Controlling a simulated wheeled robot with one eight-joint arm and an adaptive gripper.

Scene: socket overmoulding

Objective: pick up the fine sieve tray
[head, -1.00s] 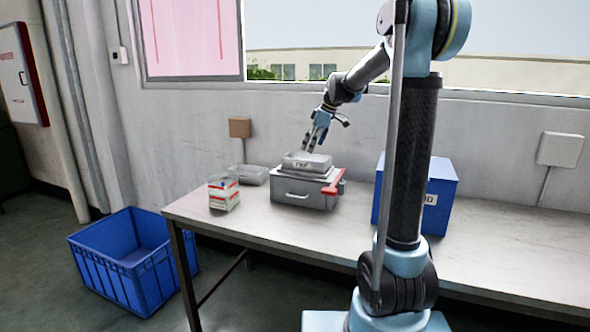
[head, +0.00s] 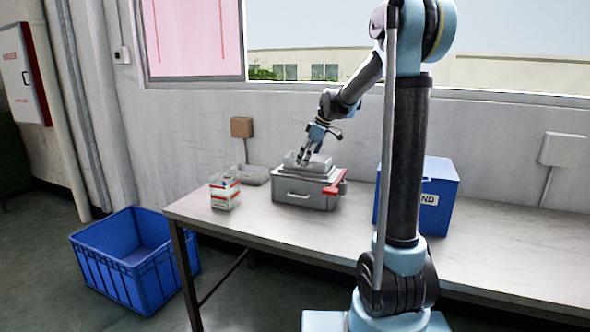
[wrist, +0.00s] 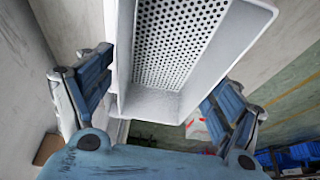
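A pale grey tray (head: 321,165) sits on top of the grey drawer box (head: 305,190) on the table. The wrist view shows it from above as a tray with a perforated floor (wrist: 178,45) and plain side walls. My gripper (head: 311,158) is down at the tray from above, its fingers angled down at it. In the wrist view, my gripper (wrist: 163,95) has its fingers spread, one on each side of the tray's near end. Whether either finger touches the walls is unclear. The fingertips are partly hidden in the head view.
A blue bin (head: 443,192) stands right; a blue crate (head: 130,262) is on the floor. The table's right front is clear.

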